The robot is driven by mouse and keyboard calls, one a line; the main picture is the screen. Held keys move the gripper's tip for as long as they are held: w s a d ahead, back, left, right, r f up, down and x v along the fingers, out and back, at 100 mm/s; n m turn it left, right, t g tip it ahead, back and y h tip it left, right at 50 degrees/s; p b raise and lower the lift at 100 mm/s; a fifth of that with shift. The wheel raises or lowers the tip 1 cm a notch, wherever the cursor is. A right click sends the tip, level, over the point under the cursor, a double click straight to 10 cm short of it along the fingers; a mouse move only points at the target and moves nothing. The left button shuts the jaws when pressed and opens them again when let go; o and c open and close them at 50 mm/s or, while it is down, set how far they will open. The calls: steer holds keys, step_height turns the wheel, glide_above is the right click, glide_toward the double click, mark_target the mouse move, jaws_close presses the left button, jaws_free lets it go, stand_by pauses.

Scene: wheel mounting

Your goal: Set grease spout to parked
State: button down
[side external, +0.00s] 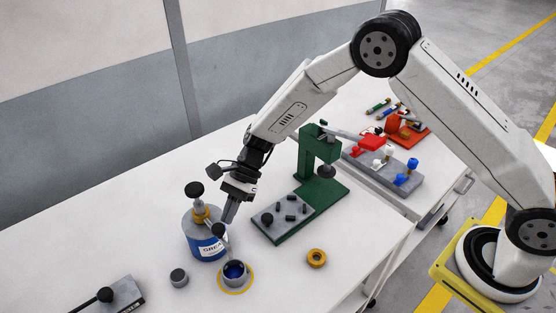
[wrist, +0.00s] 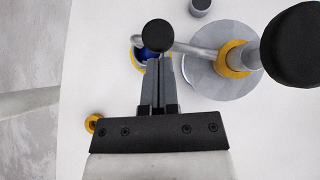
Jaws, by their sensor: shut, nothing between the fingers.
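The grease can (side external: 203,243) is blue and labelled, with a yellow collar and a black top knob (side external: 194,189). Its grey spout (wrist: 196,49) reaches out from the collar and ends in a black ball (wrist: 157,35). The ball also shows in the side view (side external: 219,231), over the near side of the can towards a grey cup (side external: 234,274) with blue inside. In the wrist view the ball partly covers this cup (wrist: 138,58). My gripper (side external: 229,220) is shut and empty, pointing down beside the ball. In the wrist view its fingertips (wrist: 158,59) meet the ball's edge; I cannot tell whether they touch.
A yellow ring surrounds the cup. A small grey cylinder (side external: 179,277) stands left of it, and a brass ring (side external: 316,258) lies to the right. A green press (side external: 312,185) stands behind. A lever block (side external: 122,293) is at front left. The table between the cup and brass ring is clear.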

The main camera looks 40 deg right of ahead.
mark_target(214, 228)
steer(key=shift+s+a+m+t, duration=0.25)
steer(key=shift+a+m+t, duration=0.15)
steer(key=shift+m+t, duration=0.15)
steer(key=shift+s+a+m+t, duration=0.2)
steer(key=shift+a+m+t, duration=0.5)
steer(key=shift+m, duration=0.35)
steer(key=shift+s+a+m+t, duration=0.1)
steer(key=shift+a+m+t, duration=0.8)
steer(key=shift+m, duration=0.3)
steer(key=w+a+m+t, duration=0.2)
steer(key=a+m, duration=0.1)
steer(key=a, duration=0.2)
steer(key=shift+w+a+h, duration=0.25)
steer(key=shift+a+h, duration=0.05)
steer(key=shift+a+t, duration=0.1)
steer(key=shift+t, duration=0.15)
steer(key=shift+s, duration=0.1)
